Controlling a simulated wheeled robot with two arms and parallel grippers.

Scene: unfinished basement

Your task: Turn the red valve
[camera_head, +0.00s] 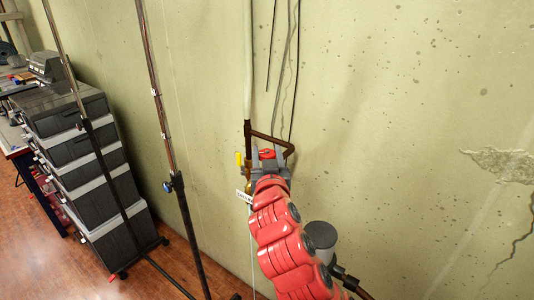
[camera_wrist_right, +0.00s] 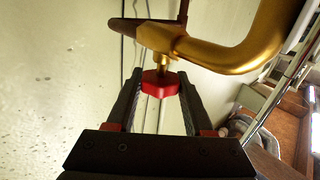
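The red valve (camera_wrist_right: 160,84) is a small red handle on a short brass stem below a thick gold-coloured pipe (camera_wrist_right: 235,55) in the right wrist view. My right gripper (camera_wrist_right: 160,90) has one dark finger on each side of the valve. The fingers are spread apart, and I cannot tell whether they touch it. In the head view my red right arm reaches up to the wall pipes, and the right gripper (camera_head: 268,160) is around the red valve (camera_head: 266,154), partly hiding it. My left gripper is not in view.
Thin cables (camera_head: 290,70) hang on the wall above. Thin upright stands (camera_head: 160,90) and a stack of dark drawers (camera_head: 75,150) are at left. The wall at right is bare.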

